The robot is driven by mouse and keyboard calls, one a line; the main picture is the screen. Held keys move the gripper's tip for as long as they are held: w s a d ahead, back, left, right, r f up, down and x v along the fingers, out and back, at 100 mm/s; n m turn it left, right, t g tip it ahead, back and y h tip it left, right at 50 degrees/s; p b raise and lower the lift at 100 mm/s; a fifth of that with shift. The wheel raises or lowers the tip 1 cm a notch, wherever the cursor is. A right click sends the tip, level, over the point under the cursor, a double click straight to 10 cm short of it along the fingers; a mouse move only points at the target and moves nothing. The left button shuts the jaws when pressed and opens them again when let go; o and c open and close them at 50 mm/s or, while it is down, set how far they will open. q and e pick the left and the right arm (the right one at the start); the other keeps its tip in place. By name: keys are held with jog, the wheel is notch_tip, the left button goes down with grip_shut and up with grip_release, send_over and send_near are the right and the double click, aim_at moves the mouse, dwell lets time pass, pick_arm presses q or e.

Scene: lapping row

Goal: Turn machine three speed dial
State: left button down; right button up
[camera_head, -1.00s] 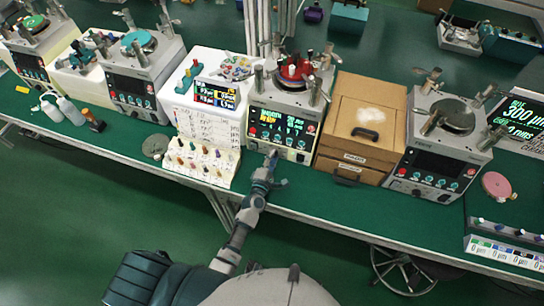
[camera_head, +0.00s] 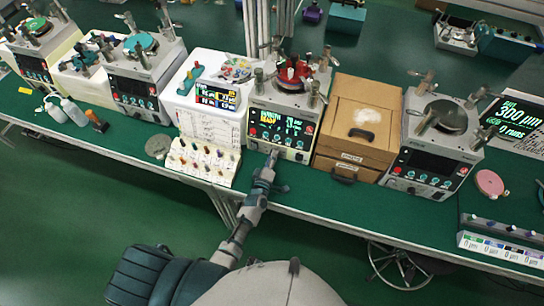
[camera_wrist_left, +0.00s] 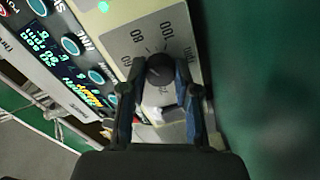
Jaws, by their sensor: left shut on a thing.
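The machine with the lit screen and red top (camera_head: 292,100) stands mid-bench in the head view. Its black round speed dial (camera_wrist_left: 160,68) shows in the wrist view, on a pale plate with a printed scale including 60, 80 and 100. My left gripper (camera_head: 271,160) reaches the lower front of this machine. In the wrist view, the left gripper (camera_wrist_left: 161,80) has one finger on each side of the dial and is shut on it. The dial's pointer mark is not clear. In the head view the gripper hides the dial. My right gripper is not in view.
A brown wooden cabinet (camera_head: 360,125) stands right of the machine, and a white box (camera_head: 208,105) with a rack of coloured pegs (camera_head: 203,162) stands left. Another machine (camera_head: 436,145) is farther right. The green bench front (camera_head: 330,205) is clear.

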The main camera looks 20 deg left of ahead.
pick_arm(q)
jog(key=shift+s+d+f, duration=0.15)
jog(key=shift+s+f, duration=0.05)
jog(key=shift+f, duration=0.2)
jog(key=c, duration=0.8)
grip_release()
jog(key=shift+c, duration=0.2)
jog(key=shift+w+r, duration=0.1)
jog(key=shift+w, duration=0.05)
jog(key=s, duration=1.2)
jog(key=shift+r, duration=0.3)
